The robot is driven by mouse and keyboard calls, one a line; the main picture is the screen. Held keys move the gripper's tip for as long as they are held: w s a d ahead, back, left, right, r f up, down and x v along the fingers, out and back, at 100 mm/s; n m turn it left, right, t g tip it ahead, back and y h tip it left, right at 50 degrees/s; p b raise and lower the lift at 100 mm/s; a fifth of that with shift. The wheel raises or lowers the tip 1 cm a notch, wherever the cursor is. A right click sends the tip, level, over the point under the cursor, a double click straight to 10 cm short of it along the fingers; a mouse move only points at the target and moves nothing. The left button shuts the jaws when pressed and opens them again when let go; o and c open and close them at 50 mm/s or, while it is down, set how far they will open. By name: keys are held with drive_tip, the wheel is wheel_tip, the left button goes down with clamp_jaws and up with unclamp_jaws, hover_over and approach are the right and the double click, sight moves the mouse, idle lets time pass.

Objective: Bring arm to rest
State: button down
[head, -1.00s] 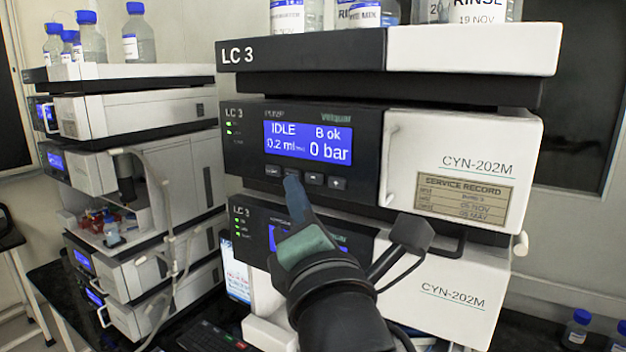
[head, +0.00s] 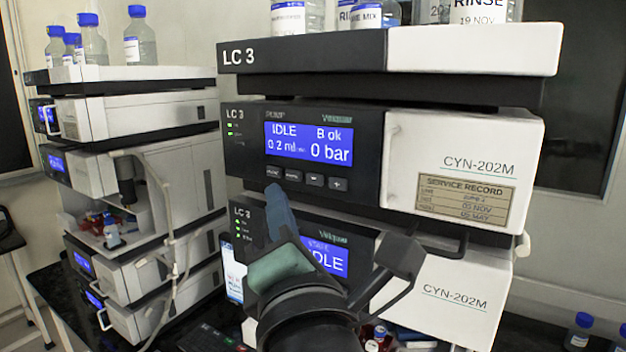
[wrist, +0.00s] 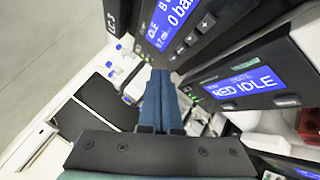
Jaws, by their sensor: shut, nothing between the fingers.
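My gripper (head: 276,208) is in front of the LC 3 stack in the head view, its blue fingers pointing up toward the lower edge of the upper pump unit (head: 313,155). That unit's screen reads IDLE, B ok, 0.2 ml/min and 0 bar. The fingers are together and empty, apart from the button row. In the wrist view the blue fingers (wrist: 160,100) lie side by side, with the upper unit's screen (wrist: 172,18) above and a lower IDLE screen (wrist: 243,86) to the right. My arm hides part of the lower unit (head: 440,290).
A second instrument stack (head: 140,120) stands at the left with bottles on top. Bottles (head: 378,14) stand on the LC 3 stack. Small blue-capped bottles (head: 579,330) are at the lower right. A keyboard (head: 210,338) lies on the dark bench below.

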drive_tip(key=s+r+m+t+h+b, duration=0.2)
drive_tip(key=s+r+m+t+b, duration=0.2)
drive_tip(key=m, duration=2.2)
drive_tip(key=s+r+t, duration=0.3)
drive_tip(key=s+r, duration=0.3)
drive_tip(key=s, duration=0.2)
drive_tip(key=shift+s+d+r+h, duration=0.15)
drive_tip(key=shift+s+r+h, duration=0.05)
drive_tip(key=shift+r+h, duration=0.2)
